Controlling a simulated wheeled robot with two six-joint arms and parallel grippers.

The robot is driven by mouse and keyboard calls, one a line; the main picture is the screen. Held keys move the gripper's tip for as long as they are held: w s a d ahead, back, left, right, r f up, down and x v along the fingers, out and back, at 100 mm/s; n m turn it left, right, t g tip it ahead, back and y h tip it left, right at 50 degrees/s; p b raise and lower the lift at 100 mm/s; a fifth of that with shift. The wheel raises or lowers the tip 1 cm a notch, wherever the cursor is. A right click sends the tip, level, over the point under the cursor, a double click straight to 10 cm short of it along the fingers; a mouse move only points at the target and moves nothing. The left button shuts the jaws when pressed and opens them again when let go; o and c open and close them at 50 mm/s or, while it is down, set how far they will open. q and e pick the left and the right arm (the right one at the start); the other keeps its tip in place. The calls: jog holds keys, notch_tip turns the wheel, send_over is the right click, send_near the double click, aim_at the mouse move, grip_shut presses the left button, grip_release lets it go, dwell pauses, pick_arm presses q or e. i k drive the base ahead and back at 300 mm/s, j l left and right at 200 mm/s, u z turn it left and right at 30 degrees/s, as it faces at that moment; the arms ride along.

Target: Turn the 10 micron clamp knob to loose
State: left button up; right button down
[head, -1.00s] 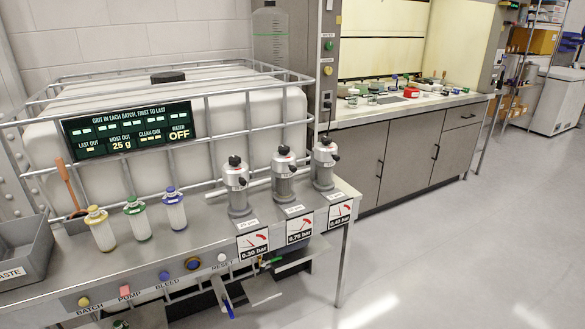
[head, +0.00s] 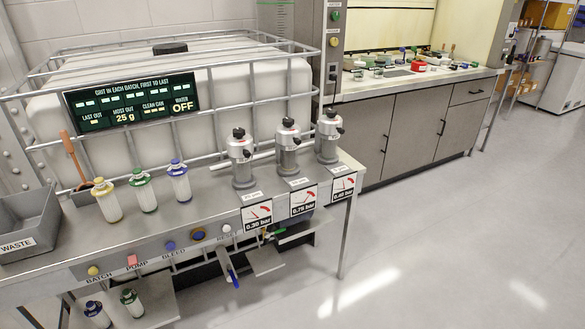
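Three silver filter housings stand upright in a row on the steel bench: the left housing (head: 242,171), the middle housing (head: 288,157) and the right housing (head: 328,147). Each has a black clamp knob on top: the left knob (head: 238,132), the middle knob (head: 288,122) and the right knob (head: 333,113). Small white labels lie in front of them, too small to read, so I cannot tell which is the 10 micron one. I cannot tell how any knob is turned. Neither of my grippers is in view.
Gauge cards hang on the bench front, including the left gauge (head: 257,215). Yellow, green and blue capped cartridges (head: 146,195) stand left of the housings. A grey waste bin (head: 25,225) is at far left. Floor (head: 430,240) to the right is clear.

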aim_at(288, 122)
jog(key=i+l, duration=0.15)
jog(key=i, duration=0.4)
jog(key=i+l+u, duration=0.2)
jog(key=i+u, duration=0.25)
jog(key=i+l+u, duration=0.3)
jog(key=u, duration=0.15)
